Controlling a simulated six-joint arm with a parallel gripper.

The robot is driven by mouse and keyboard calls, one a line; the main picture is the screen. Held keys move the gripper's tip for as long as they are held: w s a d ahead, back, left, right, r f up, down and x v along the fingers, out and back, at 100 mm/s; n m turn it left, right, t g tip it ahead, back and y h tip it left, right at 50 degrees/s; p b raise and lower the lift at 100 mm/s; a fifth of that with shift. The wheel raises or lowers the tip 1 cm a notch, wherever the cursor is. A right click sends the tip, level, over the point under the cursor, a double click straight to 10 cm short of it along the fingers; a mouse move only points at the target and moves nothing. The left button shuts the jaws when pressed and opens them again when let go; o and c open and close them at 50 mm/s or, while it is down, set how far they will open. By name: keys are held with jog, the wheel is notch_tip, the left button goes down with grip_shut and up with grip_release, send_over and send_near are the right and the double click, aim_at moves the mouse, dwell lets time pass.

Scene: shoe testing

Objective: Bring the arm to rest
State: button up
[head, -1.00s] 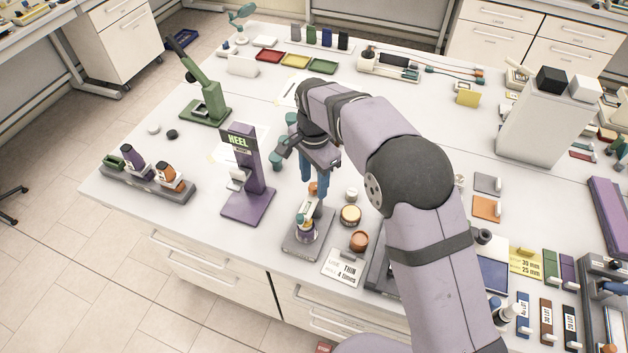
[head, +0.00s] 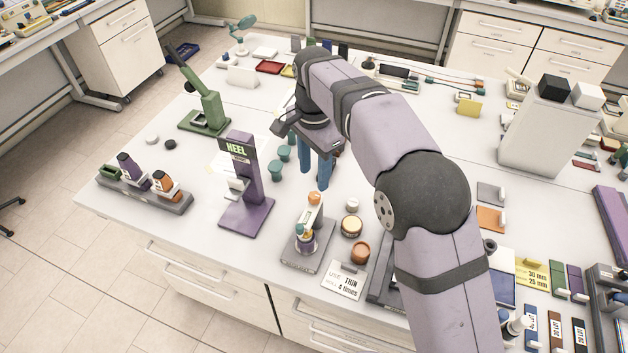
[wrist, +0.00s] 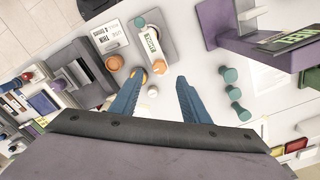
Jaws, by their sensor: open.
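My gripper (head: 314,172) hangs above the bench with its two blue fingers pointing down, open and empty.
The purple HEEL stand (head: 250,190) rises left of my gripper. Green pieces (head: 276,165) stand between them. Jars (head: 351,226) and a THIN card (head: 345,281) are nearer the front. A green press (head: 208,115) stands at the back left. A grey block (head: 540,130) stands far right.

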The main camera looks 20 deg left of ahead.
jog(key=shift+r, duration=0.15)
dwell(0.3)
jog(key=s+d+f+n, duration=0.1)
jog(key=d+f, duration=0.1)
jog(key=d, duration=0.8)
jog(key=s+d+f+n, duration=0.1)
jog(key=d+n, duration=0.1)
jog(key=d, duration=0.8)
jog(key=s+d+f+n, duration=0.1)
jog(key=s+d+f, duration=0.2)
jog(key=s+d, duration=0.4)
jog(key=s+d+f+n+b, duration=0.1)
jog(key=s+d+f+n, duration=0.1)
jog(key=s+d+f, duration=0.2)
jog(key=s+d, duration=0.3)
jog(key=s, duration=0.1)
jog(key=shift+s, duration=0.4)
jog(key=shift+f, duration=0.1)
